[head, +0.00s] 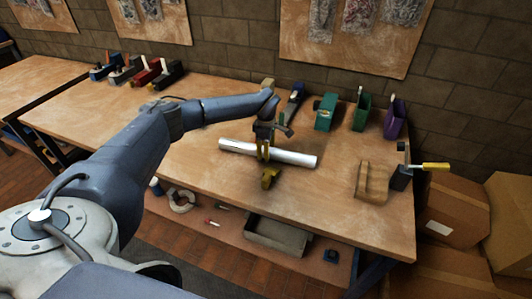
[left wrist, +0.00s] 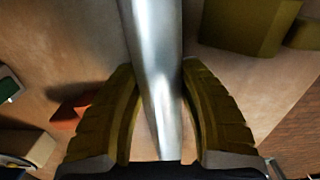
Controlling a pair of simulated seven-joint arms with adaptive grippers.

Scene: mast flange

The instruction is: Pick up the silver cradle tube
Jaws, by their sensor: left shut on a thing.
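The silver tube (head: 290,157) is a long bright cylinder, lying roughly level above or on the workbench in the head view. In the left wrist view the tube (left wrist: 156,60) runs from the top edge down between the two yellow-green fingers. My left gripper (head: 263,152) comes down from above on the tube, shut on it near its middle. Whether the tube touches a support is hidden. My right gripper is not in view.
A wooden block (head: 372,182) and a clamp with a yellow handle (head: 434,166) are at the bench's right end. Green (head: 362,111) and purple (head: 395,117) bins stand along the back. The bench's front left is clear.

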